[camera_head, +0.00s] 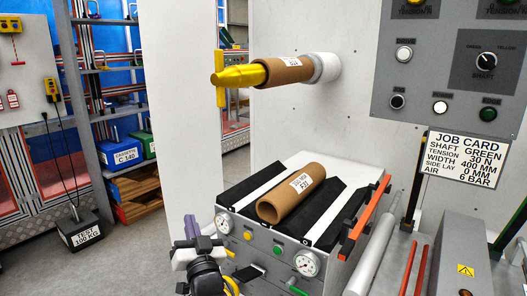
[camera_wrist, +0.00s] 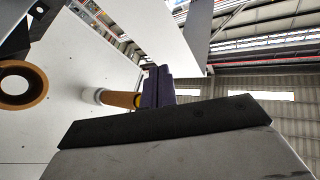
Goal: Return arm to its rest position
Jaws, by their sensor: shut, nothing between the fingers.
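My gripper (camera_head: 191,226) is low in the head view, in front of the left front corner of the grey cabinet. Its purple fingers are together and hold nothing; they also show in the wrist view (camera_wrist: 158,88). A brown cardboard core (camera_head: 291,192) with a white label lies on the black pads of the cabinet top, apart from my gripper. Another labelled brown core (camera_head: 284,71) sits around the shaft, which has a yellow end (camera_head: 238,77) and sticks out from the pale wall panel. Part of my arm below the gripper is cut off by the frame.
The cabinet front (camera_head: 268,248) carries gauges and buttons close to my gripper. An orange bar (camera_head: 364,217) runs along its right side. A control panel (camera_head: 450,60) and job card (camera_head: 460,159) are at right. A test weight (camera_head: 84,231) stands on open floor at left, near shelving.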

